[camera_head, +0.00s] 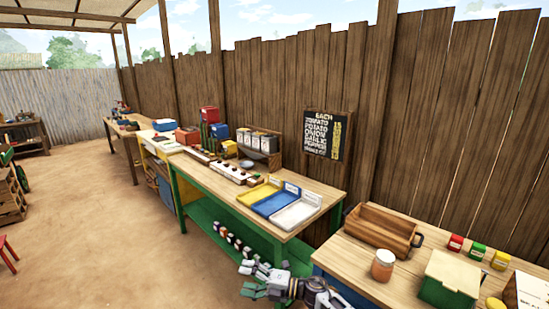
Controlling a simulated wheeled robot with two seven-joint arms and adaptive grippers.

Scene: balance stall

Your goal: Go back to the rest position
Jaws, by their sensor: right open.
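My right gripper (252,279) shows at the bottom middle of the head view, its arm coming in from the lower right. Its fingers are spread and empty. It hangs in front of the green lower shelf, beside the right-hand table, and I cannot see it touching anything. My left gripper is outside the view.
The green-framed table (335,190) holds yellow, blue and white trays (297,215). The right table (345,254) holds a wooden crate (381,229), a jar (383,265) and a green box (449,280). A plank fence (440,120) stands behind. Open dirt floor (100,240) lies left.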

